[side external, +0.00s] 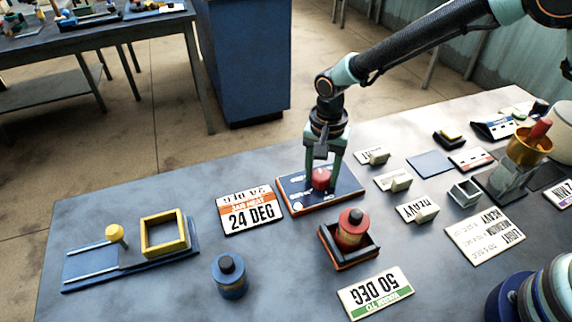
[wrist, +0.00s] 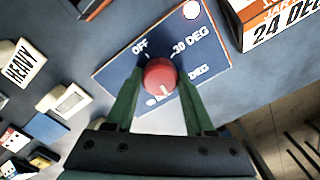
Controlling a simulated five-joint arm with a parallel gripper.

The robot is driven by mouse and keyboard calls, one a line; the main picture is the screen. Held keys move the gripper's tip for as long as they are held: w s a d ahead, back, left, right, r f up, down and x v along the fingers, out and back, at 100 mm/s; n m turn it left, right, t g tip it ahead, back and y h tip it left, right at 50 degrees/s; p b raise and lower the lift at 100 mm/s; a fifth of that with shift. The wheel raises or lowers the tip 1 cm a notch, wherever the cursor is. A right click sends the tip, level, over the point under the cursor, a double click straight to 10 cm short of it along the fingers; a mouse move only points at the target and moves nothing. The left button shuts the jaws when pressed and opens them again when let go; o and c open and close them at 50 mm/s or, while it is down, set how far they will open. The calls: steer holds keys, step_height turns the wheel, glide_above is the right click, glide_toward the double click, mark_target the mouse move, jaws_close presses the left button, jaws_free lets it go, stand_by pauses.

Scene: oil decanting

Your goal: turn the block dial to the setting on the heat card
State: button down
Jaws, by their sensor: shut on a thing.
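The red block dial (side external: 321,179) sits on a blue plate (side external: 352,187) with an orange edge. My gripper (side external: 322,172) is shut on the dial, a finger on each side. In the wrist view the dial (wrist: 160,75) has a pale line on its lower part, pointing down and slightly right. The plate (wrist: 112,74) reads OFF and 30 DEG at the top; a lower DEG label is partly hidden by a finger. A card with a green strip (side external: 376,293) reads 50 DEG. A card with an orange strip (side external: 249,210) reads 24 DEG.
A red-topped jar (side external: 351,228) stands in a dark tray in front of the plate. A blue jar (side external: 230,277) and a yellow frame (side external: 165,233) on a blue rail base are at left. Small labelled blocks (side external: 395,180) and a brass cup (side external: 530,146) are at right.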

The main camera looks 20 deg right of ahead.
mark_target(322, 174)
steer(key=shift+m, duration=2.2)
steer(key=shift+c, duration=1.3)
jaws_free()
step_height(322, 174, up, 12)
steer(key=shift+r, duration=0.1)
